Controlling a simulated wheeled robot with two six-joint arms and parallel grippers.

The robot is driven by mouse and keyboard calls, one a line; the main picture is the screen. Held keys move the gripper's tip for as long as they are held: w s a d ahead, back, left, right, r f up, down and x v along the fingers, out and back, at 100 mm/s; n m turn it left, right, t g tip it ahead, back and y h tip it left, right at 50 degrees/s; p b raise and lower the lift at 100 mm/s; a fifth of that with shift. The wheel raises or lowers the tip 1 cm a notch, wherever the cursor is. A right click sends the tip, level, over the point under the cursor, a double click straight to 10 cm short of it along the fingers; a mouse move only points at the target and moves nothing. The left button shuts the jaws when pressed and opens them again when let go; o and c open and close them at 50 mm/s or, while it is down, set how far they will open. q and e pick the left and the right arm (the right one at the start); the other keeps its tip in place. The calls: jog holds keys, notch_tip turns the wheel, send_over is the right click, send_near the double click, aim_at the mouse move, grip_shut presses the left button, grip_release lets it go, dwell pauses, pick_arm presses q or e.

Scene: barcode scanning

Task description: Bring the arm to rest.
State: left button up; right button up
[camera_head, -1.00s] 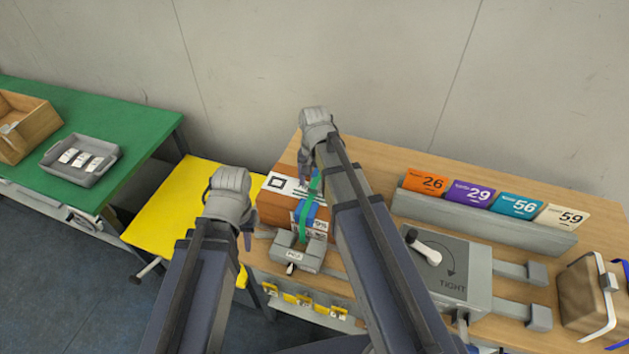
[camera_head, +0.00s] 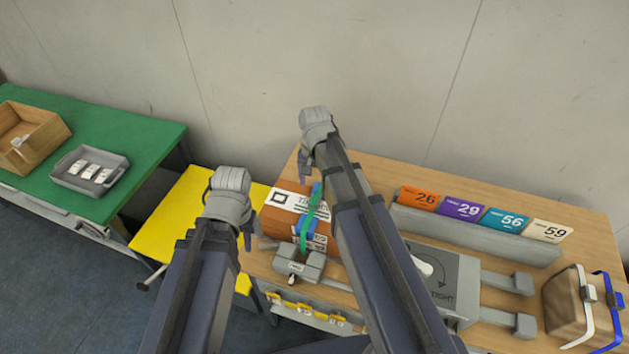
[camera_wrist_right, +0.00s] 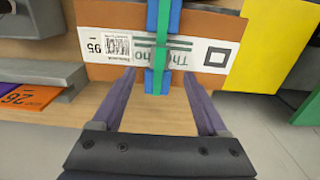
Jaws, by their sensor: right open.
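My right gripper (camera_wrist_right: 165,88) is open and empty in the right wrist view. Its two fingers point at a brown box (camera_wrist_right: 115,17) with a white label and blue and green straps, and nothing is between them. In the head view my right arm reaches over the bench, and its gripper (camera_head: 305,165) is near the far side of the strapped box (camera_head: 283,222). My left gripper (camera_head: 247,235) hangs to the left of that box; its jaw gap is not clear.
A clamp fixture (camera_head: 455,275) marked TIGHT stands right of my right arm. A rack (camera_head: 470,232) with numbered cards is behind it. A brown box (camera_head: 570,305) with a white and a blue strap is at far right. Yellow (camera_head: 185,215) and green (camera_head: 120,130) tables stand left.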

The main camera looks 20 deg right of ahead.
dwell(0.4)
jog(key=s+a+f+n+b, duration=0.1)
jog(key=s+a, duration=0.1)
jog(key=s+a+f+n+b, duration=0.1)
jog(key=s+n, duration=0.1)
jog(key=s+a+f+n+b, duration=0.1)
jog(key=s+a, duration=0.1)
jog(key=shift+s+a+f+h, duration=0.2)
jog(key=shift+s+a+h, duration=0.1)
jog(key=s+a+f+n+b, duration=0.2)
jog(key=s+a+n+b, duration=0.1)
jog(key=s+a+n, duration=0.2)
jog(key=s+n, duration=0.1)
jog(key=s, duration=0.1)
jog(key=shift+s+f+n+h, duration=0.2)
jog(key=shift+s+n+h, duration=0.1)
jog(key=shift+s, duration=0.1)
